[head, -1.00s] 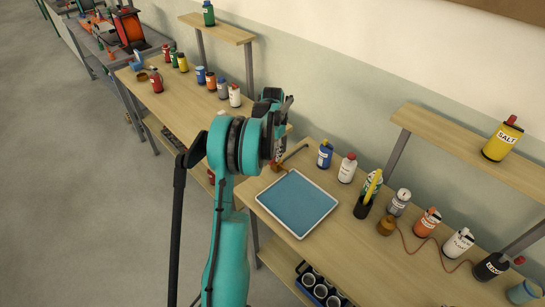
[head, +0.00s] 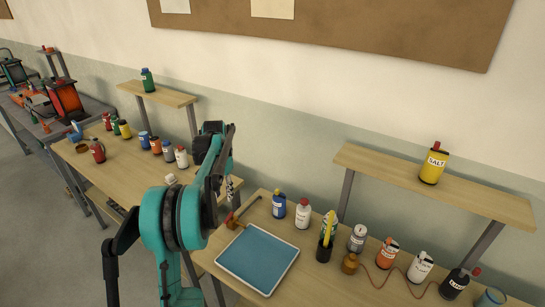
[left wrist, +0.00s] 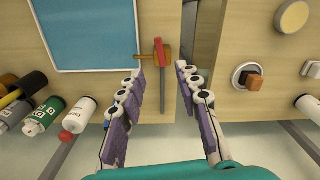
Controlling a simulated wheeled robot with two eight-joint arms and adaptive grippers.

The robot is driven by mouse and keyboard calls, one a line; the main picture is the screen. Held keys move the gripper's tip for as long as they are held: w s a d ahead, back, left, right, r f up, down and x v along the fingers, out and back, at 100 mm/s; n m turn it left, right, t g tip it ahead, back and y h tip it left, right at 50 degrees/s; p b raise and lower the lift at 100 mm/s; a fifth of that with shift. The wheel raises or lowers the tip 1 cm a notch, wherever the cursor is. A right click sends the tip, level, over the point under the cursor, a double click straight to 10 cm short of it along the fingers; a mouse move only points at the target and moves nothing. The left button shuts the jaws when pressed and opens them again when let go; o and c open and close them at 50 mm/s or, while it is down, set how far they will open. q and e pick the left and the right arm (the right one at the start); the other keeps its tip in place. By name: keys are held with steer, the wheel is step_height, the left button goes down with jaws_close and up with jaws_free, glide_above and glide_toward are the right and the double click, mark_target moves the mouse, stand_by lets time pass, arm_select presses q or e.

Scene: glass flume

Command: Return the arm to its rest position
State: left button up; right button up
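My left arm (head: 172,220) comes up from the lower left in the head view, in front of the benches. My left gripper (left wrist: 160,72) shows in the left wrist view with its two purple-padded fingers apart and nothing between them. It is above the bench edge, and a red-handled tool (left wrist: 160,92) lies below it on the wood. In the head view the gripper is mostly hidden behind my arm links. My right gripper is in neither view.
A blue-topped tray (head: 257,258) lies on the near bench. Several bottles stand behind it, and a yellow SALT bottle (head: 432,165) stands on a raised shelf (head: 420,186). More bottles stand on the left bench (head: 105,165). A gap separates the two benches in the wrist view.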

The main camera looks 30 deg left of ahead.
arm_select(q)
steer(key=shift+d, duration=0.1)
steer(key=s+d+r+t+b, duration=0.1)
steer(key=s+d+r, duration=0.15)
steer(key=d, duration=0.45)
steer(key=s+d+r+t+y+b, duration=0.1)
steer(key=s+d, duration=0.2)
steer(key=d, duration=0.4)
steer(key=s+d+r+t, duration=0.1)
steer(key=s+d+r, duration=0.1)
steer(key=d, duration=0.5)
steer(key=s+d+f+m+t+h+b, duration=0.1)
steer(key=s+d+f+t, duration=0.3)
steer(key=s+d, duration=0.9)
step_height(320, 180, down, 3)
steer(key=shift+s+f+b, duration=0.1)
steer(key=shift+s+b, duration=0.1)
steer(key=shift+b, duration=0.45)
